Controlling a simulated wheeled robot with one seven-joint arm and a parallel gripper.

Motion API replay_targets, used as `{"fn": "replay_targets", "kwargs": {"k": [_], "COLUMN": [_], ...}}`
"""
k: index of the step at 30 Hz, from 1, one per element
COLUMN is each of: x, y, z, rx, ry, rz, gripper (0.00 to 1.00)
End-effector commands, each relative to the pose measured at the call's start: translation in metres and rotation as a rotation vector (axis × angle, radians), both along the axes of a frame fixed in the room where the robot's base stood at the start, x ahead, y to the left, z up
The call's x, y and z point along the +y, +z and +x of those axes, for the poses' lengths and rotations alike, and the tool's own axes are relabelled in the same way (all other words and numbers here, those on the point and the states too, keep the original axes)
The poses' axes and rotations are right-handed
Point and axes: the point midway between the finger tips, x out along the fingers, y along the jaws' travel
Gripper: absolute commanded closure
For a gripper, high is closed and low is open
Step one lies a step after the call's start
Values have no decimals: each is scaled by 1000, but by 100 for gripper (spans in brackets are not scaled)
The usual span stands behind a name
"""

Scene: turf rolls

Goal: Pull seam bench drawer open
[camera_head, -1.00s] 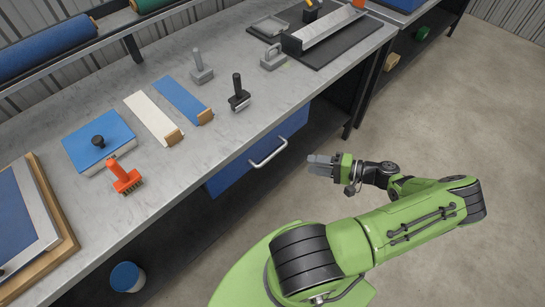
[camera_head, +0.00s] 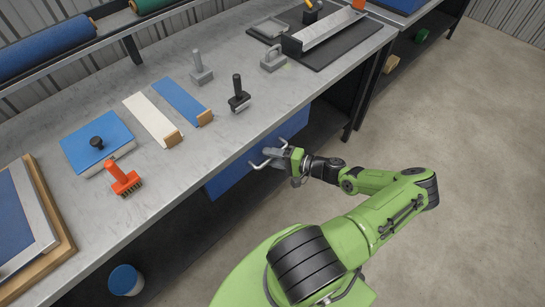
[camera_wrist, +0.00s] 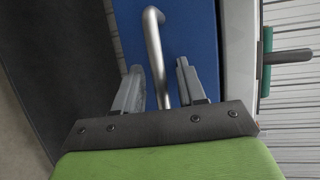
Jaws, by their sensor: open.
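The seam bench drawer (camera_head: 228,178) has a blue front under the bench top and looks closed. Its silver bar handle (camera_head: 259,164) stands out from the front, partly hidden by my gripper (camera_head: 279,160) in the head view. In the wrist view the blue drawer front (camera_wrist: 190,35) fills the middle, and the handle (camera_wrist: 154,50) runs down between the two grey fingers of my gripper (camera_wrist: 161,82). The fingers are apart, one on each side of the bar, with a gap to the right finger. Whether the left finger touches the bar I cannot tell.
The grey bench top (camera_head: 185,180) juts above the drawer. On it are an orange brush (camera_head: 122,177), a black-handled roller (camera_head: 238,95), blue and white strips and a blue pad (camera_head: 97,142). A blue tub (camera_head: 126,279) stands below. Floor to the right is clear.

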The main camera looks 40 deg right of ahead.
Motion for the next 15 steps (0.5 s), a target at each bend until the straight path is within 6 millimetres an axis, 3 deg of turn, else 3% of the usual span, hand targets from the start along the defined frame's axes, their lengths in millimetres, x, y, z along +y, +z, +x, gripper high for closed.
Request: {"fn": "replay_targets", "kwargs": {"k": [4,12,15], "x": [0,0,-1], "y": [0,0,0], "z": [0,-1,-1], "rx": [0,1,1], "ry": [0,0,0], "rz": [0,0,0], "gripper": [60,100,100]}}
